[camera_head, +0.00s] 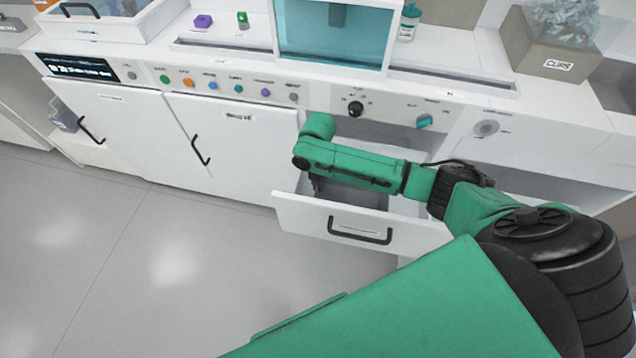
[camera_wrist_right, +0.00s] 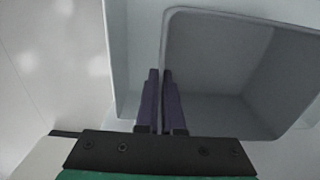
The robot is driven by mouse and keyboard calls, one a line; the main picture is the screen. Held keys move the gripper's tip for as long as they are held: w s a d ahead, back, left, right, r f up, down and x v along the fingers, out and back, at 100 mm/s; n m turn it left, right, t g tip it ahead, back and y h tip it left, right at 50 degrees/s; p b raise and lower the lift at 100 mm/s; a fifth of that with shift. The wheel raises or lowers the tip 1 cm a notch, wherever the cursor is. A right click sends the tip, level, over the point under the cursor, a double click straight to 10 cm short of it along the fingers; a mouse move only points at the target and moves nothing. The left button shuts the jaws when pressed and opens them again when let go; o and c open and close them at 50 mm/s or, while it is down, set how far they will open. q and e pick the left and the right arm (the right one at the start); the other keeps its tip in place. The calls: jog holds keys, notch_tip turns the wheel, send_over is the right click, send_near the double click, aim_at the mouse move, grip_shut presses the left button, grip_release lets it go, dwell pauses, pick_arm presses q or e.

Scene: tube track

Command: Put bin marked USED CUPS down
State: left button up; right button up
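A grey open bin (camera_head: 372,197) sits inside the pulled-out white drawer (camera_head: 290,214); my right arm covers part of it. No USED CUPS marking shows on it. In the right wrist view the bin (camera_wrist_right: 225,60) is empty, with a rounded rim. My right gripper (camera_wrist_right: 161,75) points down with its two dark fingers close together, one on each side of the bin's left wall, and looks shut on it. In the head view my right gripper (camera_head: 316,184) is a small dark shape at the drawer's left end. My left gripper is not in view.
The drawer's front has a black handle (camera_head: 360,232). Above it runs a panel with a black knob (camera_head: 355,108) and a teal knob (camera_head: 424,121). A box marked CUPS (camera_head: 556,65) stands on the counter at the right. The floor (camera_head: 170,260) is clear at left.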

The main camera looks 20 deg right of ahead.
jog(key=o, duration=0.4)
notch_tip(320, 180, up, 12)
jog(key=shift+r+p, duration=0.1)
jog(key=shift+p, duration=0.35)
